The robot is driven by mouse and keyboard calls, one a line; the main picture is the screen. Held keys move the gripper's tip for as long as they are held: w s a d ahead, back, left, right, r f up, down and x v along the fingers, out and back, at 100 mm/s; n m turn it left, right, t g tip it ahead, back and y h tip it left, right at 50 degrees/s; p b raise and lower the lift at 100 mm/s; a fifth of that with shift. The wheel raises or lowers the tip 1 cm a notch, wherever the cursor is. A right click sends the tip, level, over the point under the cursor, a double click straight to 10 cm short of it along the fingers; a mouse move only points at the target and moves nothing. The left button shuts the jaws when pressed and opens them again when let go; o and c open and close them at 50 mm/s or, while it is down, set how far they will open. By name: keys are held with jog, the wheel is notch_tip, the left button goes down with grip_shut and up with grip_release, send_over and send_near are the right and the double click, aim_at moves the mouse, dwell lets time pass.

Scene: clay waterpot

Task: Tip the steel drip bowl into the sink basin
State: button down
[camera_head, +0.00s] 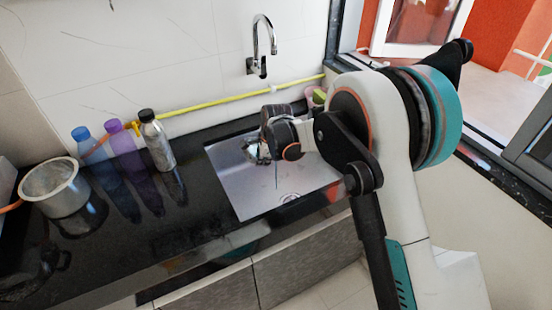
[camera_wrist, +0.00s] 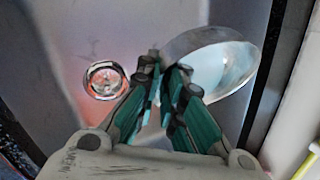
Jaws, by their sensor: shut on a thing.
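The steel drip bowl (camera_wrist: 236,60) is a shiny, shallow bowl beside my fingers in the wrist view. My gripper (camera_wrist: 166,70) is shut on its near rim, with the teal fingers close together. The bowl's pale inside shows, and it looks tilted; I cannot tell whether it holds water. In the head view my gripper (camera_head: 262,156) is over the left back part of the steel sink basin (camera_head: 250,197). Only a small shiny part of the bowl (camera_head: 248,150) shows there, the rest hidden by my gripper. The basin's round drain (camera_wrist: 106,80) lies left of the fingers in the wrist view.
A wall faucet (camera_head: 262,48) hangs above and behind the basin. A yellow hose (camera_head: 215,102) runs along the wall. A steel bottle (camera_head: 156,142), a purple bottle (camera_head: 121,140), a blue bottle (camera_head: 88,143) and a metal pot (camera_head: 55,190) stand on the black counter to the left.

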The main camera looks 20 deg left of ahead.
jog(key=shift+w+d, duration=0.1)
jog(key=shift+d+g+y+b, duration=0.1)
jog(key=shift+g+y+b, duration=0.25)
jog(key=shift+y, duration=0.15)
jog(key=shift+w+d, duration=0.1)
dwell(0.4)
jog(key=shift+w+d+g+y+b, duration=0.1)
jog(key=shift+g+y+b, duration=0.2)
jog(key=shift+y, duration=0.2)
dwell(0.5)
jog(key=shift+w+d+m+g+y+b, duration=0.1)
jog(key=shift+d+m+g+y+b, duration=0.1)
jog(key=shift+m+g+y+b, duration=0.25)
jog(key=shift+w+d+y+b, duration=0.1)
jog(key=shift+y+b, duration=0.2)
jog(key=shift+y, duration=0.05)
